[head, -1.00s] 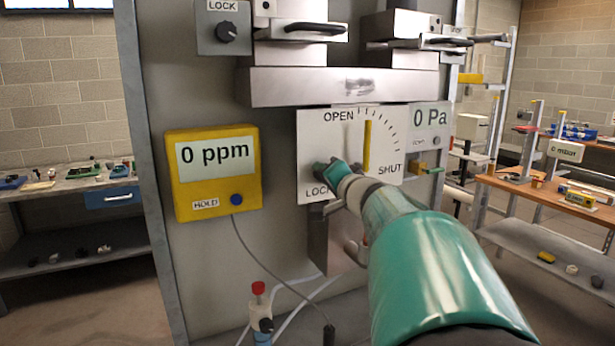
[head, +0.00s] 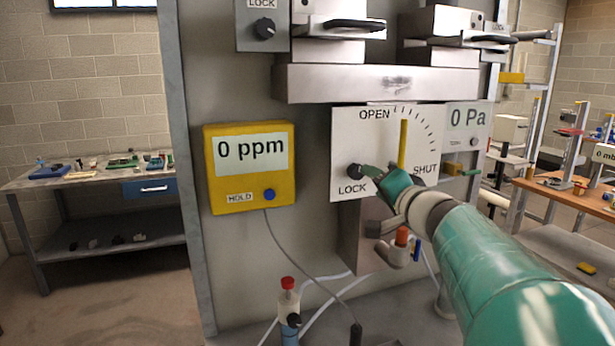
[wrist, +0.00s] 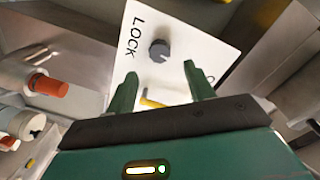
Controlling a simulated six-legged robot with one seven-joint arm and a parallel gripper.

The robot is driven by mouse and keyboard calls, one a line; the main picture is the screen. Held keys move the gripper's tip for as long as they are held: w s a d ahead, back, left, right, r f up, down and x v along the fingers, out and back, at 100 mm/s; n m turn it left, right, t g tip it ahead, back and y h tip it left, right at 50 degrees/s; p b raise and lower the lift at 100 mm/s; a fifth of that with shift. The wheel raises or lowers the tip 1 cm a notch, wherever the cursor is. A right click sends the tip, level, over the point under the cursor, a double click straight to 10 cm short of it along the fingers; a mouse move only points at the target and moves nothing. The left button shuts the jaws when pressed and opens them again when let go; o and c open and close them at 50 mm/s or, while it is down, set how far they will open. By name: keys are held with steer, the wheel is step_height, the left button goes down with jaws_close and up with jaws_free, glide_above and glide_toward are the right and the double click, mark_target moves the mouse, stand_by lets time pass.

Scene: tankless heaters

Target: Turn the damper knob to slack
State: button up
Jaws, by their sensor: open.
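The damper plate (head: 345,125) is white, with OPEN, SHUT and LOCK printed on it. Its small dark round knob (head: 354,171) sits just above the word LOCK. A yellow lever (head: 403,145) stands upright on the plate, right of the knob. My gripper (head: 371,173) is in front of the plate, at the knob's right in the head view. In the wrist view, the knob (wrist: 159,50) is beyond and between my open fingertips (wrist: 160,73), apart from them. The yellow lever (wrist: 150,102) shows partly between the fingers there.
A yellow 0 ppm meter (head: 250,170) hangs left of the plate, and a 0 Pa display (head: 467,118) is at its right. Below are an orange-capped valve (head: 402,238) and a red-capped bottle (head: 288,300). Metal brackets (head: 390,82) project above.

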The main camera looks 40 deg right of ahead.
steer(key=v, duration=0.5)
steer(key=shift+s+a, duration=0.1)
steer(key=shift+s, duration=0.25)
steer(key=w+a+f+n+g+y, duration=0.25)
steer(key=a+f+n+y, duration=0.2)
steer(key=a, duration=0.65)
steer(key=w+a+f+n+g+y, duration=0.2)
steer(key=w+a+f+n+y, duration=0.3)
steer(key=a, duration=0.6)
steer(key=s+a+f+n+g+h, duration=0.3)
steer(key=s+a+f+n+g, duration=0.2)
steer(key=s+a+f, duration=0.6)
steer(key=shift+a+f+g+h, duration=0.25)
steer(key=shift+f+g+h, duration=0.1)
steer(key=shift+f+g, duration=0.45)
steer(key=shift+c, duration=0.4)
